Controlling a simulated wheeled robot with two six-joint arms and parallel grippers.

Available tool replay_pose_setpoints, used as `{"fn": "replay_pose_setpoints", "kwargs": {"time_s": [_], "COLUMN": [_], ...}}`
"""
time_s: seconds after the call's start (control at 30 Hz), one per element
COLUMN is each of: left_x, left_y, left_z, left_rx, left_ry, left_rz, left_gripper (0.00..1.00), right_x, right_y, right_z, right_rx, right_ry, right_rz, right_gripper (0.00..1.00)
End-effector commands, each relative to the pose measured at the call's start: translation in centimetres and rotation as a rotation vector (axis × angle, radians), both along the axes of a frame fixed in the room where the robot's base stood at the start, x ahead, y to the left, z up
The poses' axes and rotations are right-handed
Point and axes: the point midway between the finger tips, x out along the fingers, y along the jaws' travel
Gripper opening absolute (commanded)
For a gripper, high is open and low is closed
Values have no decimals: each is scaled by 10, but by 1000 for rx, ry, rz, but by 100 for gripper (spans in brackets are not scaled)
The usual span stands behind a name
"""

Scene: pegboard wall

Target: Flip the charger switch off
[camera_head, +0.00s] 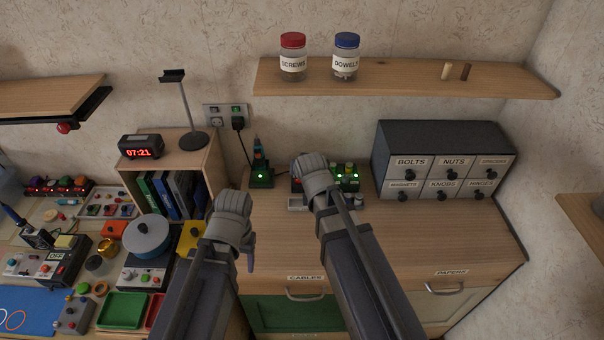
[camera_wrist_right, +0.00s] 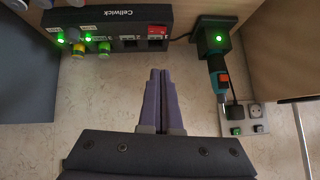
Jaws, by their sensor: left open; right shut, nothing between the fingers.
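The black charger marked Cellwick (camera_wrist_right: 118,18) appears upside down at the top of the right wrist view. A red switch (camera_wrist_right: 158,29) is at its corner; which way it is set I cannot tell. Green lights glow beside yellow and green cells. In the head view the charger (camera_head: 347,185) stands on the wooden cabinet, partly hidden by my right arm. My right gripper (camera_wrist_right: 160,72) is shut and empty, its fingertips apart from the charger, below the switch in the picture. My left gripper (camera_head: 249,250) is open and empty over the cabinet's left side, its fingers mostly hidden.
A dock with a green light (camera_head: 261,178) holds a teal tool (camera_wrist_right: 218,78) beside the charger. A wall socket (camera_head: 227,117) has a black plug and cord. A drawer unit (camera_head: 440,158) stands right. The shelf (camera_head: 400,82) overhangs behind. The cabinet's right front is clear.

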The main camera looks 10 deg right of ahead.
Motion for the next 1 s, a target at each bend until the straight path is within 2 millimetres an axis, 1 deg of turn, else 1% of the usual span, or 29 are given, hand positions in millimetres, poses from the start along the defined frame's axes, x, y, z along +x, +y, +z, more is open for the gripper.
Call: {"fn": "replay_pose_setpoints", "kwargs": {"time_s": [0.03,0.37,0.4,0.5,0.63,0.73,1.0], "left_x": [0,0,0,0,0,0,0], "left_y": [0,0,0,0,0,0,0], "left_z": [-13,-60,-65,-78,-88,-91,-90], "left_rx": [0,0,0,0,0,0,0], "left_ry": [0,0,0,0,0,0,0], "left_rz": [0,0,0,0,0,0,0], "left_gripper": [59,59,59,59,59,59,59], "right_x": [9,56,53,51,51,51,51], "right_y": [-1,-4,-3,-1,0,1,1], "right_z": [-13,-60,-65,-78,-88,-91,-90], "right_rx": [0,0,0,0,0,0,0], "right_ry": [0,0,0,0,0,0,0], "right_rz": [0,0,0,0,0,0,0], "right_gripper": [0,0,0,0,0,0,0]}}
